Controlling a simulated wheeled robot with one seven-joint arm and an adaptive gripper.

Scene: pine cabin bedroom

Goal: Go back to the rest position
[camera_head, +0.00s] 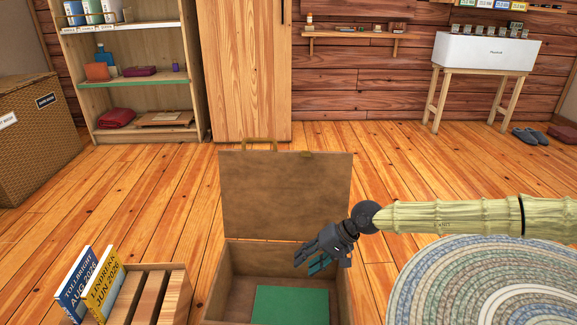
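My gripper (322,266) is at the end of my arm, which reaches in from the right. It hangs over the right part of an open brown case (228,270), in front of its raised lid (285,195). The fingers look spread apart, with dark teal pads, and I see nothing between them. A flat green thing (290,304) lies inside the case, below and left of the fingers. The picture's bottom edge cuts off the front of the case.
A wooden slatted rack (175,290) holding two books (103,283) stands left of the case. A round braided rug (420,290) lies to the right, below my arm. A shelf unit (140,83), wardrobe (240,75) and white box on a stand (485,52) stand behind. The middle floor is clear.

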